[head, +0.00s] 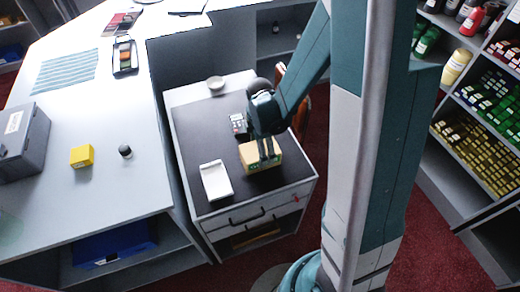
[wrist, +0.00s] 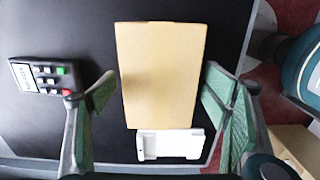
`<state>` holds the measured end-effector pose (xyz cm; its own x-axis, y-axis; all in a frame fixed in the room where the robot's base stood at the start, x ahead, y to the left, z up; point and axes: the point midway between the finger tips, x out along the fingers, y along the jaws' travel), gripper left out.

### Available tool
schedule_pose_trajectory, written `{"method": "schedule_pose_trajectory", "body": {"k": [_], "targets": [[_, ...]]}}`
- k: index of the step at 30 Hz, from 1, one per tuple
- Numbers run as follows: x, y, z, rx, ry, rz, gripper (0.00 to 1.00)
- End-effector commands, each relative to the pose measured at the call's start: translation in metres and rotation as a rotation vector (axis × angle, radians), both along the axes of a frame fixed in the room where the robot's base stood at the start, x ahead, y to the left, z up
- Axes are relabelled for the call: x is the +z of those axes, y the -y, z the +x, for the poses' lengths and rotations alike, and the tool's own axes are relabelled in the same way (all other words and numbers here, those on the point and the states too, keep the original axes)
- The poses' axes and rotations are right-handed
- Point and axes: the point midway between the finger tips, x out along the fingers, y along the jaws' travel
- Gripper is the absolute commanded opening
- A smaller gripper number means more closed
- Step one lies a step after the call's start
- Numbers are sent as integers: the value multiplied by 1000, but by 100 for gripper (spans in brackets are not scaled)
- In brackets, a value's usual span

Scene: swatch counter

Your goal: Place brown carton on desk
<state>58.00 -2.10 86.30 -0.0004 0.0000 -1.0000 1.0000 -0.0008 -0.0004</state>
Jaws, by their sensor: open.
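The brown carton (head: 262,158) rests on the dark top of a drawer cabinet in the head view. In the wrist view, the carton (wrist: 160,75) shows as a plain tan rectangle. My gripper (head: 268,150) points down at the carton from above. In the wrist view my gripper (wrist: 160,92) is open, with one green-padded finger to each side of the carton and visible gaps between. Contact with the carton's top cannot be told from the head view. A long pale grey desk (head: 120,205) stands to the left of the cabinet.
The cabinet (head: 186,100) also bears a white tray-like item (head: 215,180), a keypad device (head: 239,123) and a small bowl (head: 215,83). On the desk are a yellow box (head: 82,156), a dark jar (head: 125,151) and a grey case (head: 24,140). The desk's front stretch is clear.

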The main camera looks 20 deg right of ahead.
Motion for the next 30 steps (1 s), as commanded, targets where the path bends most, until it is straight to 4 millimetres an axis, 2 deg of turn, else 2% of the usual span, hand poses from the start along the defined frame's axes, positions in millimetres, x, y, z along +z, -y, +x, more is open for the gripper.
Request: {"method": "schedule_pose_trajectory", "body": {"k": [11, 30], "targets": [[18, 0, 0, 0, 0, 0, 75], [86, 0, 0, 0, 0, 0, 75]]}}
